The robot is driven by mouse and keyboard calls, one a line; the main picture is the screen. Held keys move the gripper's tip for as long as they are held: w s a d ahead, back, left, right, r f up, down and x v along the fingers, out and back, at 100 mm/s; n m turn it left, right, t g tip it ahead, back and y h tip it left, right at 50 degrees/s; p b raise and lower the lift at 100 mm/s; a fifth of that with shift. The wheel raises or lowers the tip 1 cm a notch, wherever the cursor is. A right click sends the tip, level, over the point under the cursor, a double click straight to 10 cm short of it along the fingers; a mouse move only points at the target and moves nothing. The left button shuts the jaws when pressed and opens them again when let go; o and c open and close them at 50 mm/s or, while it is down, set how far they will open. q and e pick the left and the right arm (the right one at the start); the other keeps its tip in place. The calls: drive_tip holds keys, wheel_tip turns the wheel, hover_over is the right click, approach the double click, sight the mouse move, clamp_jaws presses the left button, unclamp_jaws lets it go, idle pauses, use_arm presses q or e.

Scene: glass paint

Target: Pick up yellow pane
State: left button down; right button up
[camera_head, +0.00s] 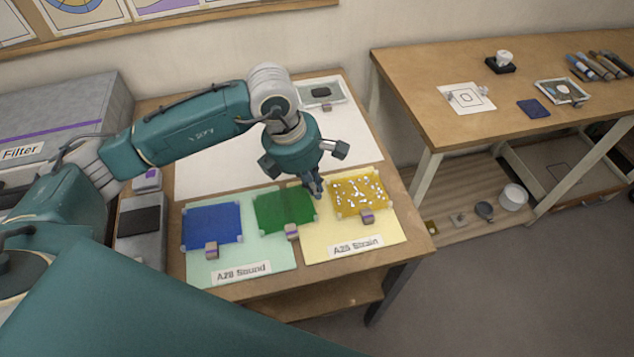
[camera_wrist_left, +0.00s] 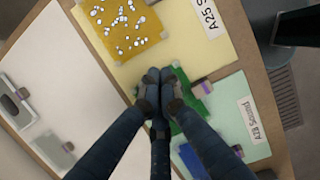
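The yellow pane (camera_head: 345,203), covered in white specks, lies flat on the pale yellow mat (camera_head: 385,239) labelled "A25 Strain". It also shows in the left wrist view (camera_wrist_left: 113,44). A purple-striped grey block (camera_head: 367,216) sits at its front edge. My left gripper (camera_head: 316,190) is just left of the yellow pane, over the edge of the green pane (camera_head: 282,213). In the left wrist view its fingertips are together, with nothing visible between them, and they cover part of the green pane (camera_wrist_left: 188,102). My right gripper does not show.
A blue pane (camera_head: 212,223) lies on the pale green mat (camera_head: 250,278) labelled "A28 Sound". Small blocks sit at the front edges of the panes. A white sheet (camera_head: 220,165) lies behind. A second table (camera_head: 440,70) with tools stands at the right.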

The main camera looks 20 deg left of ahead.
sight(372, 200)
use_arm(q)
drive_tip(key=x, duration=0.3)
drive_tip(key=p+x, duration=0.1)
drive_tip(key=shift+s+d+f, duration=0.25)
drive_tip(key=shift+s, duration=0.1)
drive_tip(key=x, duration=0.2)
drive_tip(key=shift+w+f+p, duration=0.25)
drive_tip(key=shift+p, duration=0.1)
drive_tip(key=shift+f, duration=0.45)
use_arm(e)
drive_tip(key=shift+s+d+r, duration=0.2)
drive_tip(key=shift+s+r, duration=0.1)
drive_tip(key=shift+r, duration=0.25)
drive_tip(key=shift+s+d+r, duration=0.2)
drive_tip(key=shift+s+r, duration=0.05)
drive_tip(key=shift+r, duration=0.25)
use_arm(q)
drive_tip(key=shift+w+f, duration=0.1)
